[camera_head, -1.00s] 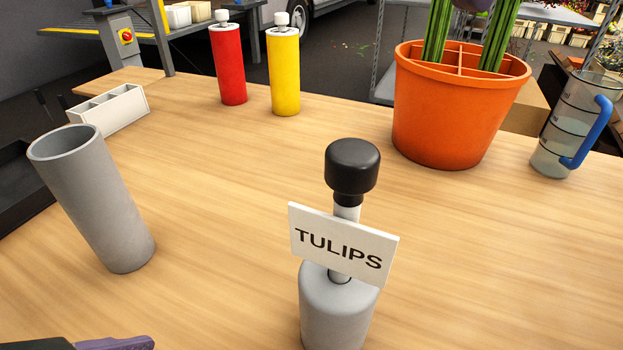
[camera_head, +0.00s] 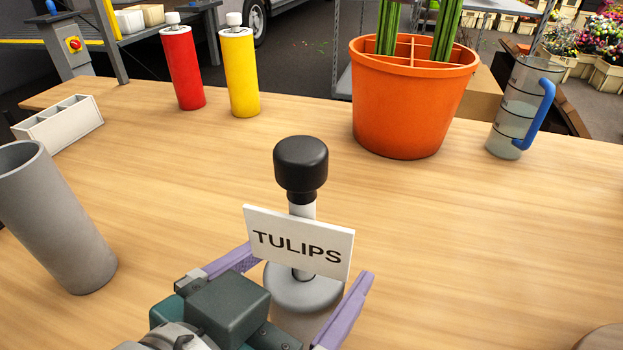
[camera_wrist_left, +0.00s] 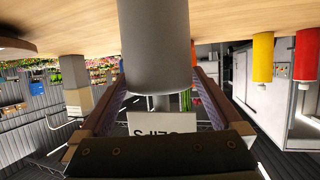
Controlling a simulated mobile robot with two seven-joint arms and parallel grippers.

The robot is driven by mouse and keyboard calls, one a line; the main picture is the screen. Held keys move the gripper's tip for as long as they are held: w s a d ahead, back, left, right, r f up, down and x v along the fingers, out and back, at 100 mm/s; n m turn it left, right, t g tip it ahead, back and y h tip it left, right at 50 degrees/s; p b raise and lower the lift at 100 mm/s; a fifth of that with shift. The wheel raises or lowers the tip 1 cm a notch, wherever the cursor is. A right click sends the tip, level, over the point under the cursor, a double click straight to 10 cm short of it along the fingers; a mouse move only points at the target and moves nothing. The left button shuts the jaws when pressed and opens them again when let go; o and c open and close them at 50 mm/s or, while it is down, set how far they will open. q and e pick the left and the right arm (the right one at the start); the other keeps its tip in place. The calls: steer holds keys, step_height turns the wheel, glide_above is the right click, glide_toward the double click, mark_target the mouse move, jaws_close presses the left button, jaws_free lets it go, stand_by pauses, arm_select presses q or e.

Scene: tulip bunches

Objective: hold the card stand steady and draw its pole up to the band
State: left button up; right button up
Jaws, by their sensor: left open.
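The card stand (camera_head: 303,293) stands upright on the table, with a grey rounded base, a short white pole (camera_head: 302,211) and a black knob on top (camera_head: 301,165). Its white card (camera_head: 298,243) reads TULIPS and covers part of the pole. I cannot make out a band on the pole. My left gripper (camera_head: 308,272) is open, with its purple fingers on either side of the base. In the left wrist view, upside down, the grey base (camera_wrist_left: 153,45) lies between the fingers, with the card (camera_wrist_left: 162,122) below it. Contact cannot be told. My right gripper is not in view.
A grey cylinder (camera_head: 58,220) stands at left near a white divided box (camera_head: 60,125). Red (camera_head: 183,70) and yellow (camera_head: 241,75) bottles, an orange pot (camera_head: 408,105) and a clear jug (camera_head: 520,110) line the back.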

arm_select(q)
steer(key=shift+x, duration=1.25)
steer(key=shift+c, duration=0.4)
steer(key=c, duration=1.5)
